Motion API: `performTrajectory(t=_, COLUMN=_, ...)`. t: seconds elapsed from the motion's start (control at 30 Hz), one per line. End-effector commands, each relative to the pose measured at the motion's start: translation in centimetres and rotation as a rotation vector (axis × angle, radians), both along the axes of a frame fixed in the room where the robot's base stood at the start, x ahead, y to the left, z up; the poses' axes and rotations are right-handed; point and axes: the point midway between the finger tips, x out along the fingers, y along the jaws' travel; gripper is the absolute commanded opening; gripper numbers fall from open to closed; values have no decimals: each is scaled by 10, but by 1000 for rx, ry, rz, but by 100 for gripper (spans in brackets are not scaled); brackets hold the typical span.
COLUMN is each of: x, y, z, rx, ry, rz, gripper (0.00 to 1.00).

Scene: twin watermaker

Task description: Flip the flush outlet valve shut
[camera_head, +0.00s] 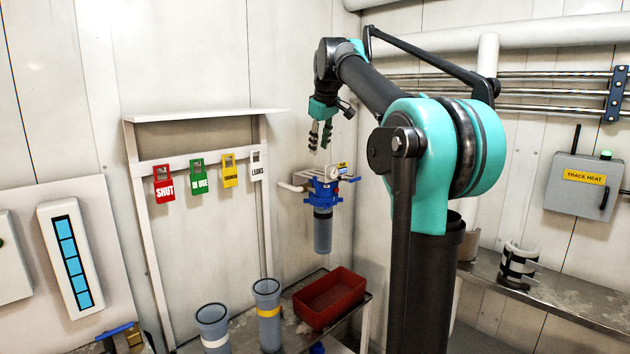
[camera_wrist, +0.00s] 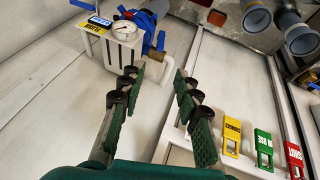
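A blue filter head (camera_head: 322,190) with a clear-blue bowl hanging below it is mounted on the back wall. A round gauge (camera_head: 333,172) and a small yellow-and-blue label (camera_head: 343,167) sit on its top. The wrist view shows the gauge (camera_wrist: 123,30), blue parts (camera_wrist: 145,20) and the label (camera_wrist: 98,22) at the upper left. I cannot make out which blue part is the flush valve lever or its position. My gripper (camera_head: 320,146) hangs above the filter head, apart from it. In the wrist view my gripper (camera_wrist: 157,84) has its fingers apart with nothing between them.
Red, green, yellow and white tags (camera_head: 164,183) hang on a rail left of the filter. A red bin (camera_head: 330,298) and grey cups (camera_head: 267,312) stand on the bench below. A blue-handled brass valve (camera_head: 118,332) is at lower left. A grey trace heat box (camera_head: 582,185) is at right.

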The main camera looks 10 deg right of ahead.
Motion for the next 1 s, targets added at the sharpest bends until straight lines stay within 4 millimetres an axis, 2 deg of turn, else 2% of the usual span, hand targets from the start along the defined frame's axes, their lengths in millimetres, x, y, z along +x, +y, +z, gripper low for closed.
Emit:
performTrajectory(t=0.6, x=54, y=4, z=-107, rx=0, ry=0, rz=-1, gripper=33)
performTrajectory(t=0.8, x=64, y=5, z=-128, rx=0, ry=0, rz=-1, gripper=33)
performTrajectory(t=1.0, x=68, y=5, z=-136, rx=0, ry=0, rz=-1, gripper=33)
